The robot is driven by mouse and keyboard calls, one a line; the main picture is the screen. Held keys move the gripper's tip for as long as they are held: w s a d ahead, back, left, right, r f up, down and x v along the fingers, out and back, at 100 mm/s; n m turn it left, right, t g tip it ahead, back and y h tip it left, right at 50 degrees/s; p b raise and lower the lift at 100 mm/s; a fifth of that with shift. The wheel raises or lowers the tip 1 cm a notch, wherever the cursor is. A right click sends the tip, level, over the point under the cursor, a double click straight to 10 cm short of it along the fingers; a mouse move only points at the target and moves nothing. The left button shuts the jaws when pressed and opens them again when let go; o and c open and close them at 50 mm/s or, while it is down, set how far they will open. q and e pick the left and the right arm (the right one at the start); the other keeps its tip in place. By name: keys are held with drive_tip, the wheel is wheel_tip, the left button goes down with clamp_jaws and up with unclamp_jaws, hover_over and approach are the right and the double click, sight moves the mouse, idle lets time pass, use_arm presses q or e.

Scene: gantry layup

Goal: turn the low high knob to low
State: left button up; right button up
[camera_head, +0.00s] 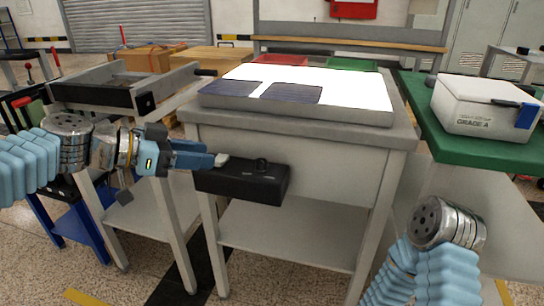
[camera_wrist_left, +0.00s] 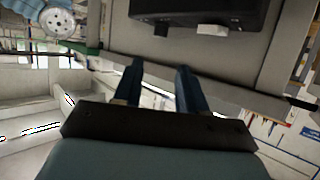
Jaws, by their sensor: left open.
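A black control box (camera_head: 240,186) is fixed to the front of the light table. On its top are a small black knob (camera_head: 262,164) and a white switch piece (camera_head: 221,160). Any low or high marking is too small to read. My left gripper (camera_head: 213,161) is at the box's left end, close to the white piece. In the left wrist view its two blue fingers (camera_wrist_left: 158,66) are apart with nothing between them. The black knob (camera_wrist_left: 161,29) lies beyond the fingertips, apart from them, and the white piece (camera_wrist_left: 212,30) is right of it. My right gripper is not seen.
The light table (camera_head: 385,118) has a bright white top with dark panels (camera_head: 290,93) on it. A green bench (camera_head: 445,137) with a white case (camera_head: 485,105) stands at right. A grey frame table (camera_head: 100,97) stands at left, near my left arm.

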sight(259, 161)
use_arm(q)
drive_tip(key=x, duration=1.3)
drive_tip(key=shift+d+f, duration=0.1)
drive_tip(key=shift+f, duration=0.15)
drive_tip(key=shift+c, duration=0.3)
drive_tip(key=c, duration=0.7)
